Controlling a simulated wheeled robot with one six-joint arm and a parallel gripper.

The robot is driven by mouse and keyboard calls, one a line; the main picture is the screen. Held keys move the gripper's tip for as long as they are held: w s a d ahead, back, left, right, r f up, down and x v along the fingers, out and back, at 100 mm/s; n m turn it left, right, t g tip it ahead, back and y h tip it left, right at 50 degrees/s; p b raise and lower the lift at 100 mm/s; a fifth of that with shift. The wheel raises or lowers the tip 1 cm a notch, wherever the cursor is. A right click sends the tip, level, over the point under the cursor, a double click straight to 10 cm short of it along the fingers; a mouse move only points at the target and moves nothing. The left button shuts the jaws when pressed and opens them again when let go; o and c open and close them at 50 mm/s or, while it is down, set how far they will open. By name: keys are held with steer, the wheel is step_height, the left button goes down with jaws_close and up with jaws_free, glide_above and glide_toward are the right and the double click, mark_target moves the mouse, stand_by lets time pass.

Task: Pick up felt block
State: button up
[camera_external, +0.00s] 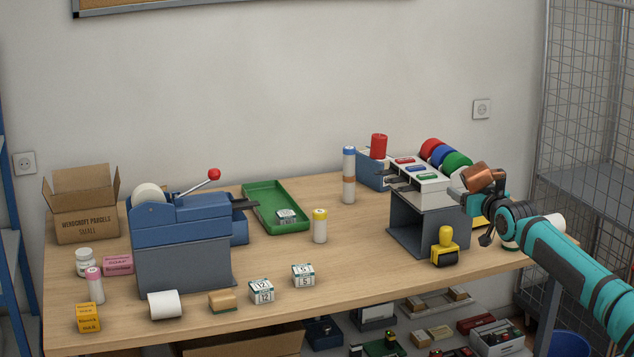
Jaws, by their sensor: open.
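A small tan block (222,301) lies near the front edge of the table, between a white paper roll and a printed cube. It is the likeliest felt block, but its material cannot be made out. My gripper (463,190) is at the right end of the table, above and beside the grey open-fronted stand, far to the right of the tan block. It is open, and I see nothing held in it. Its fingertips are small and partly lost against the things behind.
A blue dispenser (182,240) with a red-knobbed lever stands at left, near a cardboard box (84,222). A green tray (276,207) lies at the back. Two printed cubes (262,291) sit right of the tan block. A yellow stamp (445,247) stands before the grey stand (412,240).

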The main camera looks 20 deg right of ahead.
steer(key=w+a+n+g+y, duration=0.2)
steer(key=w+a+n+g, duration=0.15)
steer(key=a, duration=0.35)
steer(key=w+a+r+n+g+y, duration=0.1)
steer(key=w+a+n+g, duration=0.1)
steer(key=w+a, duration=0.4)
steer(key=w+a+n+g+y, duration=0.2)
steer(key=w+a+n+g, duration=0.15)
steer(key=a, duration=0.45)
steer(key=n+g, duration=0.9)
steer(key=n, duration=0.1)
glide_above(222, 294)
steer(key=d, duration=0.6)
step_height(222, 294, down, 6)
steer(key=x, duration=0.7)
steer(key=w+x, duration=0.1)
steer(key=x, duration=0.3)
steer(key=shift+w+d+f, duration=0.1)
steer(key=shift+w+d, duration=0.05)
steer(key=shift+d, duration=0.15)
steer(key=shift+h, duration=0.3)
steer(key=shift+x, duration=2.65)
steer(key=c, duration=1.1)
